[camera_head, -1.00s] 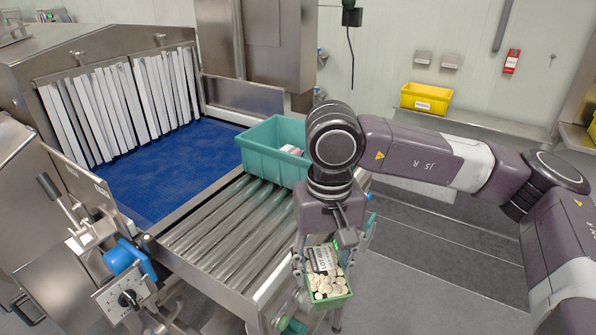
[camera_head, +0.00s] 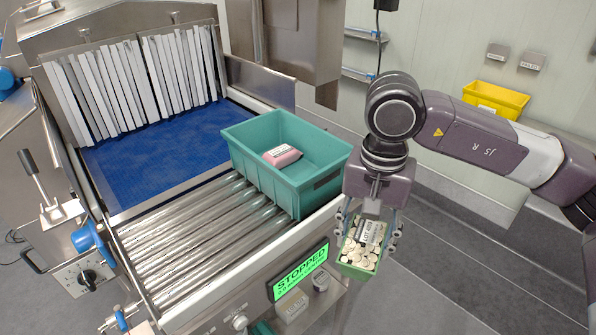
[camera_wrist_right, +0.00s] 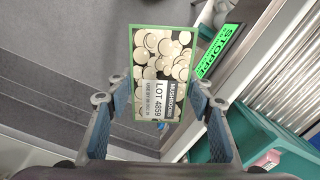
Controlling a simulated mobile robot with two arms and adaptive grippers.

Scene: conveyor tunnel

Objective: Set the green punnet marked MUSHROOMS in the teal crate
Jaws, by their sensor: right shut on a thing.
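The green punnet (camera_head: 360,247) of pale mushrooms, with a white LOT label, hangs in my right gripper (camera_head: 371,226). The gripper is shut on it. In the right wrist view the punnet (camera_wrist_right: 160,70) reads MUSHROOMS and sits between the two blue finger pads (camera_wrist_right: 160,112). The teal crate (camera_head: 270,170) stands on the rollers to the left of the punnet, and its corner (camera_wrist_right: 235,130) shows at the lower right of the wrist view. A pink package (camera_head: 283,156) lies inside it; the rest of its visible floor is bare. My left gripper is out of view.
Metal rollers (camera_head: 190,235) run left of the crate, up to a blue belt (camera_head: 155,150) under a white strip curtain (camera_head: 135,85). A green STOPPED display (camera_head: 300,270) is on the near side. A yellow bin (camera_head: 495,99) sits on the back shelf.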

